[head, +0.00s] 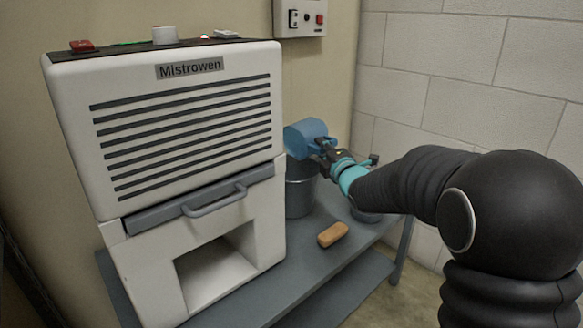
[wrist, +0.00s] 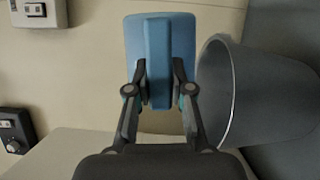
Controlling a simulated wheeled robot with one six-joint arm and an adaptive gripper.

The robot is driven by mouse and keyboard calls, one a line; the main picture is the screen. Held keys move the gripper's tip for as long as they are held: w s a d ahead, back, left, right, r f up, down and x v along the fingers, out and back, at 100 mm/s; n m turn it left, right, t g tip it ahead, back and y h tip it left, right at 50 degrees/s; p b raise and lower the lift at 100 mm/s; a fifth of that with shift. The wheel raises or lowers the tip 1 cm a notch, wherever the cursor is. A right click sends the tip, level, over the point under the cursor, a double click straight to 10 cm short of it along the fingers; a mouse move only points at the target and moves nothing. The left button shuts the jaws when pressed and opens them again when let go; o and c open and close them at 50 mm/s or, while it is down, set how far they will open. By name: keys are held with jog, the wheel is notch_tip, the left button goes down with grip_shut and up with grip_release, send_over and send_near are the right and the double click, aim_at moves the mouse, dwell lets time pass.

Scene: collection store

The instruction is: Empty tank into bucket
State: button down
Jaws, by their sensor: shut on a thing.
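The blue tank (head: 308,136) is held in the air above the grey metal bucket (head: 300,190) in the head view. It looks tipped on its side; whether water is in it or running out cannot be seen. My gripper (head: 328,152) is shut on the tank's handle. In the wrist view, my gripper (wrist: 160,82) has its fingers on either side of the handle bar of the tank (wrist: 133,50). The bucket (wrist: 217,90) shows to the right there, with its rim near the tank. The white Mistrowen machine (head: 180,130) stands to the left with an open, empty lower recess.
A tan sponge-like block (head: 332,234) lies on the grey bench (head: 290,265) in front of the bucket. A grey round dish (head: 366,215) is partly hidden behind my arm. A control box (head: 300,18) is on the wall. The machine closely flanks the bucket.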

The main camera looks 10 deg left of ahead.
aim_at(307, 142)
jog(key=shift+s+r, duration=0.1)
jog(key=shift+s+a+r+n+t+y, duration=0.1)
jog(key=shift+s+a+n+t+y, duration=0.15)
jog(key=shift+n, duration=0.7)
jog(key=shift+s+a+r+n+t+y, duration=0.15)
jog(key=shift+s+a+n+y, duration=0.15)
jog(key=shift+n, duration=0.65)
jog(key=shift+s+a+f+n+y, duration=0.15)
jog(key=shift+s+n+y, duration=0.15)
jog(key=shift+n, duration=0.4)
jog(key=shift+s+a+r+n+y, duration=0.1)
jog(key=shift+s+a+n+y, duration=0.15)
jog(key=shift+n, duration=0.45)
jog(key=shift+s+a+f+n+y, duration=0.1)
jog(key=shift+s+n+y, duration=0.15)
jog(key=shift+n, duration=0.45)
jog(key=m, duration=0.1)
jog(key=w+m, duration=0.1)
jog(key=shift+d+r+m+h, duration=0.2)
jog(key=shift+d+m+h, duration=0.1)
jog(key=shift+d+h, duration=0.05)
jog(key=m, duration=0.1)
jog(key=w+d+m+h, duration=0.1)
jog(key=m, duration=0.1)
jog(key=shift+w+f+m+h, duration=0.1)
jog(key=shift+f+m+h, duration=0.1)
jog(key=shift+m+h, duration=0.1)
jog(key=shift+g, duration=0.3)
